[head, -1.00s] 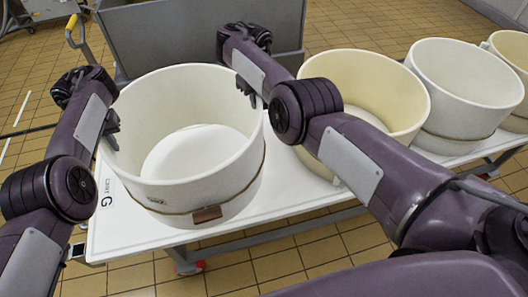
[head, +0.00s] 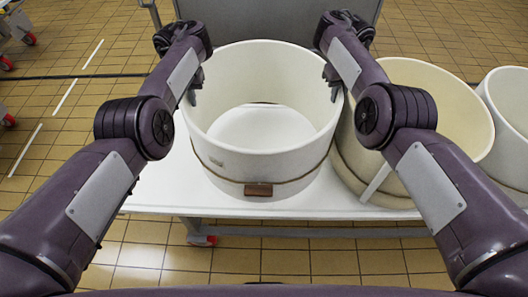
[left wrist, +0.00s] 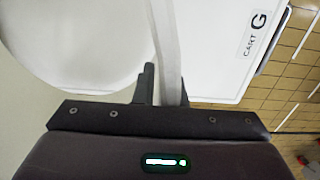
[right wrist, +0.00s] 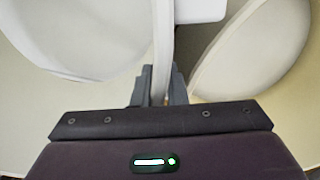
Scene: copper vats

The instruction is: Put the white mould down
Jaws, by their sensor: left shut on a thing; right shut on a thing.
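The white mould (head: 262,163) is a wide open ring with a band and a small brown block low on its front. It is upright over the white cart top (head: 160,190); I cannot tell whether its base touches it. My left gripper (head: 192,90) is shut on its left wall, which also shows between the fingers in the left wrist view (left wrist: 165,45). My right gripper (head: 333,82) is shut on its right wall, seen in the right wrist view (right wrist: 161,45). The lower fingers are partly hidden by the wall.
A cream mould (head: 425,105) stands close on the right, partly behind my right arm. Another pale mould (head: 510,110) is at the right edge. A grey bin (head: 270,22) stands behind the cart. Bare cart top lies left of the white mould.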

